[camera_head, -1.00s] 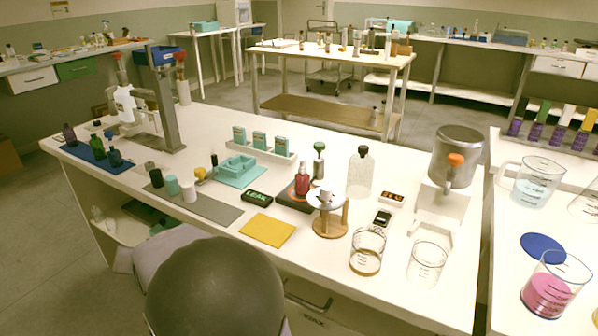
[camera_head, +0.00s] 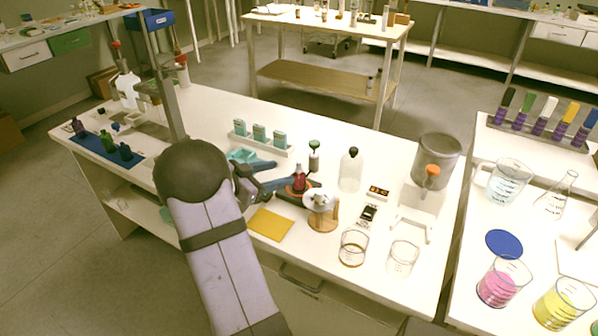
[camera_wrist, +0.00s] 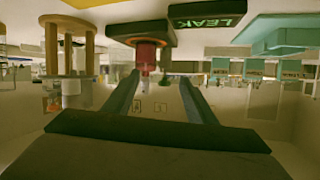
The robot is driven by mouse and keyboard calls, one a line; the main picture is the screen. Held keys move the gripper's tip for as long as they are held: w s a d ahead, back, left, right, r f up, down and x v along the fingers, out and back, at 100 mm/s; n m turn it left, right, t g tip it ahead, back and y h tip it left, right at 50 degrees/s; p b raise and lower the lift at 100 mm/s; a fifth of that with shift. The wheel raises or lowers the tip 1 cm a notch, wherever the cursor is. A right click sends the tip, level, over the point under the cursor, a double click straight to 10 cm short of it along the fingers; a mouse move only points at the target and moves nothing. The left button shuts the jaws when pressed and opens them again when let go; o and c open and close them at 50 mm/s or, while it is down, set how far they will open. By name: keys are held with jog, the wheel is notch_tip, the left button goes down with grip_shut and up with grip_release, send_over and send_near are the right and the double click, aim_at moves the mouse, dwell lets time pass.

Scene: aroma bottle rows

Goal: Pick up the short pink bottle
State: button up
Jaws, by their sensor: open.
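The short bottle, reddish pink (camera_head: 299,178), stands upright on a dark square base near the middle of the bench. In the wrist view, which looks upside down, the bottle (camera_wrist: 146,56) shows just beyond the fingertips, nearer the left finger. My gripper (camera_head: 281,174) reaches in from the left at low height, its two long fingers spread and empty, with the tips close to the bottle. It also shows in the wrist view (camera_wrist: 160,78). I cannot tell whether either finger touches the bottle.
A wooden stand with a white dish (camera_head: 321,200) is close at the bottle's right. A green-topped bottle (camera_head: 314,155) and a clear bottle (camera_head: 350,170) stand behind. A black LEAK box (camera_wrist: 208,17) and a teal tray (camera_wrist: 285,35) are near my gripper. Beakers (camera_head: 353,247) stand in front.

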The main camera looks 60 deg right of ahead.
aim_at(299, 180)
jog(key=shift+s+a+f+g+y, duration=0.2)
jog(key=shift+s+f+g+y, duration=0.1)
jog(key=shift+s, duration=0.15)
jog(key=shift+s+a+f+g+y, duration=0.2)
jog(key=shift+s+f+g, duration=0.1)
jog(key=shift+s, duration=0.15)
jog(key=shift+x, duration=3.7)
jog(key=shift+a+f, duration=0.1)
jog(key=shift+a, duration=0.05)
jog(key=c, duration=1.2)
